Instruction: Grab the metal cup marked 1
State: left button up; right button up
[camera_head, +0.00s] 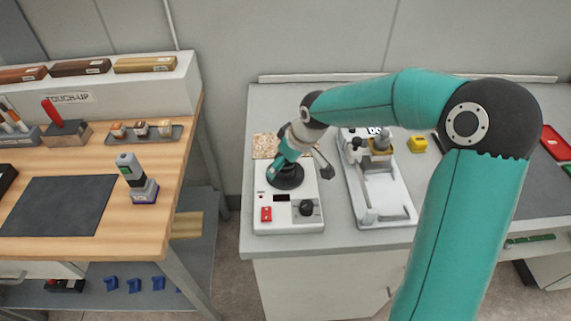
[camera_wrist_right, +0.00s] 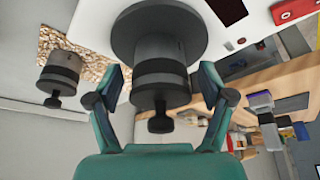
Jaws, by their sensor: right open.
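My right gripper (camera_wrist_right: 163,88) is open, with one finger on each side of a grey metal cup (camera_wrist_right: 165,50) that has a dark band and a black knob. Gaps show between the fingers and the cup. This cup stands on the round black plate (camera_wrist_right: 122,35) of a white device. A similar metal cup (camera_wrist_right: 60,68) stands at the speckled mat (camera_wrist_right: 90,62), left in the wrist view. No number is readable on either cup. In the head view my right gripper (camera_head: 290,160) is over the black plate (camera_head: 286,178), and my arm hides much there. My left gripper is not in view.
The white device (camera_head: 290,219) has a red switch and black knob. To its right are a white machine (camera_head: 385,212) and a yellow block (camera_head: 417,144). A wooden bench (camera_head: 90,248) with a stamp-like tool (camera_head: 137,180) stands left across a gap.

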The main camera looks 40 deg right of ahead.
jog(key=c, duration=1.3)
jog(key=shift+c, duration=0.6)
jog(key=shift+r, duration=0.25)
